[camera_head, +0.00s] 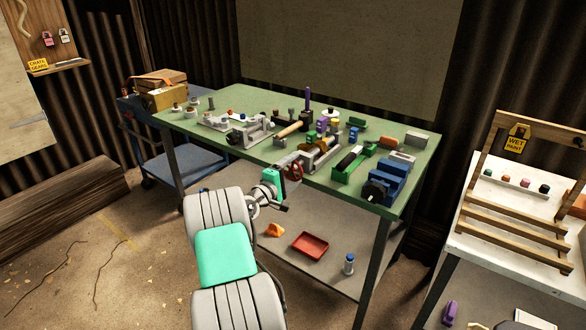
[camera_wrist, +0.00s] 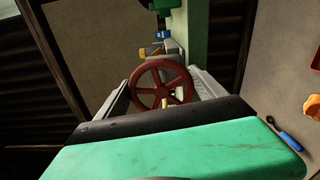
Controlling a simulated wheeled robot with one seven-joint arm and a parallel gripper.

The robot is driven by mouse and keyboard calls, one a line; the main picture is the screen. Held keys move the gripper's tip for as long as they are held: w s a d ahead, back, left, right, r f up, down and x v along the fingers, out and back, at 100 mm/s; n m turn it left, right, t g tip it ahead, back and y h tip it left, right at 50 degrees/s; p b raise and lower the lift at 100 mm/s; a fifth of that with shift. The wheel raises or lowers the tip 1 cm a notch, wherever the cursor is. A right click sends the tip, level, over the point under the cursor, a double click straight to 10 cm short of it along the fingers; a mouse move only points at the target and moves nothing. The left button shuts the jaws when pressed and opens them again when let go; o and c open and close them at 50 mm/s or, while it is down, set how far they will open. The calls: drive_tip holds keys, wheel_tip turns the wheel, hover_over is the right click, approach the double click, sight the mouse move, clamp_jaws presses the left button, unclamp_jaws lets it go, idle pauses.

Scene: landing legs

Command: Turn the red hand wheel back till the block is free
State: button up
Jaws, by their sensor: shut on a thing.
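The red hand wheel (camera_head: 295,171) is at the near end of a grey clamp (camera_head: 322,155) at the front edge of the green bench. In the wrist view the spoked wheel (camera_wrist: 162,84) faces me, between my two grey fingers. My gripper (camera_head: 287,167) is shut on the wheel, one finger at each side of its rim; the wrist view shows the gripper (camera_wrist: 164,88) too. A yellowish-brown piece shows in the clamp in the head view, but I cannot tell whether it is the block or how tightly it is held.
A blue vise (camera_head: 388,184) and a green tool (camera_head: 352,161) stand right of the clamp. A mallet (camera_head: 292,129) and another grey clamp (camera_head: 250,132) lie to its left. Below, the lower shelf holds a red tray (camera_head: 310,246) and a bottle (camera_head: 348,264).

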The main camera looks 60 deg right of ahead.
drive_tip(key=n+p, duration=0.1)
drive_tip(key=n, duration=0.1)
drive_tip(key=r+n+p, duration=0.1)
drive_tip(key=n, duration=0.1)
drive_tip(key=shift+w+n, duration=0.1)
drive_tip(key=shift+n, duration=0.2)
drive_tip(key=n+p, duration=0.2)
drive_tip(key=n, duration=0.2)
drive_tip(key=shift+w+n, duration=0.1)
drive_tip(key=shift+n, duration=0.3)
drive_tip(key=o, duration=1.3)
drive_tip(key=shift+f, duration=0.15)
drive_tip(key=shift+o, duration=0.2)
drive_tip(key=w+a, duration=0.1)
drive_tip(key=a, duration=0.6)
drive_tip(key=shift+a, duration=0.3)
